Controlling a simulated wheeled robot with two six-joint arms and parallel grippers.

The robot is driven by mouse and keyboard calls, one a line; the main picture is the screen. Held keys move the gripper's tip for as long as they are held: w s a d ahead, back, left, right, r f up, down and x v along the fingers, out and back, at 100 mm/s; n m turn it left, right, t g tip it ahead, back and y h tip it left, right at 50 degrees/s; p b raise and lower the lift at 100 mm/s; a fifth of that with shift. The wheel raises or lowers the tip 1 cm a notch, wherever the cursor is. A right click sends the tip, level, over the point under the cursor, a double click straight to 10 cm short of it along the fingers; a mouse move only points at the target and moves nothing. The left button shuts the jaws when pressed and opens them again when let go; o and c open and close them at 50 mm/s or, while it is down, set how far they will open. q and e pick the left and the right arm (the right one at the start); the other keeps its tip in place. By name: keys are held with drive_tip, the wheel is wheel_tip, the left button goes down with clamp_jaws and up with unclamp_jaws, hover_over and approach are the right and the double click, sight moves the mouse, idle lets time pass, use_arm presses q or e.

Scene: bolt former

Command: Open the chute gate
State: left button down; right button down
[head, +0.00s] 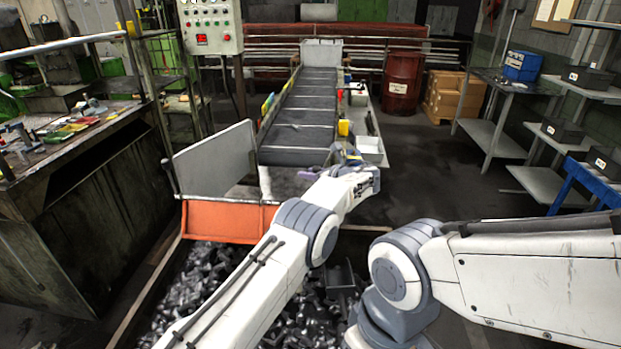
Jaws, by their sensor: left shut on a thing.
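The chute's lower end stands ahead of me, with an upright grey side panel (215,152) and an orange front plate (225,221) over the parts bin. My left gripper (346,153) is at the right side of the chute's lower end. It is shut on what appears to be the chute gate handle, and its wrist hides most of that. The chute gate itself cannot be made out clearly behind my left arm. My right arm crosses the lower right, and its gripper does not show.
A dark slatted conveyor (303,105) runs back from the chute. Dark metal parts (205,285) fill the bin below. A control box (211,25) stands at the upper left, and a workbench (75,150) on the left. A red drum (403,82) stands behind open floor on the right.

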use_arm(q)
drive_tip(key=c, duration=0.6)
unclamp_jaws()
drive_tip(key=b+v, duration=0.3)
drive_tip(key=v, duration=0.7)
drive_tip(key=shift+s+d+r, duration=0.15)
drive_tip(key=shift+s, duration=0.05)
